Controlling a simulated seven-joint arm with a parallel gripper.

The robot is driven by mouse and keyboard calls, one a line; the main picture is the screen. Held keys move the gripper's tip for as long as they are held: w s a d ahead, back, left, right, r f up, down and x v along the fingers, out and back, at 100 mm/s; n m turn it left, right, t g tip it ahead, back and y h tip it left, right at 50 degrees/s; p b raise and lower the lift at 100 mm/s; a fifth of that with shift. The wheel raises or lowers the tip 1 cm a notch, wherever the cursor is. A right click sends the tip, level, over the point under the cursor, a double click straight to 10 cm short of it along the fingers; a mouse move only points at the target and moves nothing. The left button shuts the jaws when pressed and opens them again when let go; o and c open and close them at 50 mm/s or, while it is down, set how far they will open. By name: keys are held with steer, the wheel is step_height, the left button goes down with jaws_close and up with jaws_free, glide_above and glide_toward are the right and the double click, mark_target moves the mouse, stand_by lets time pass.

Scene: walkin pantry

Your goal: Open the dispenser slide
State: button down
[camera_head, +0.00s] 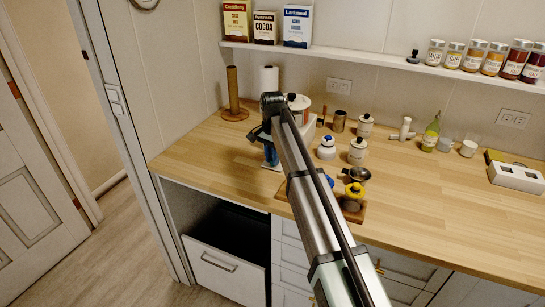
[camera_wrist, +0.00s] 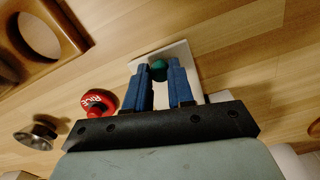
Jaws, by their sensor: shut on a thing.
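My gripper (camera_wrist: 160,85) points down over the left part of the wooden counter. Its two blue fingers are closed around a small green knob (camera_wrist: 159,66) that sits at a white flat piece (camera_wrist: 178,52). The piece looks like part of the dispenser slide, but I cannot tell how far it is drawn out. In the head view my gripper (camera_head: 270,155) is partly covered by my own arm. A white body (camera_head: 302,102) that may be the dispenser stands behind the arm, largely hidden.
A red RICE lid or jar (camera_wrist: 97,103) and a metal cup (camera_wrist: 38,135) are near the fingers in the wrist view. The right front counter is clear.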

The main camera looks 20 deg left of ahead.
steer(key=s, duration=1.4)
steer(key=shift+s, duration=0.35)
steer(key=c, duration=1)
jaws_free()
steer(key=shift+w, duration=0.1)
step_height(320, 180, up, 14)
steer(key=shift+f, duration=0.1)
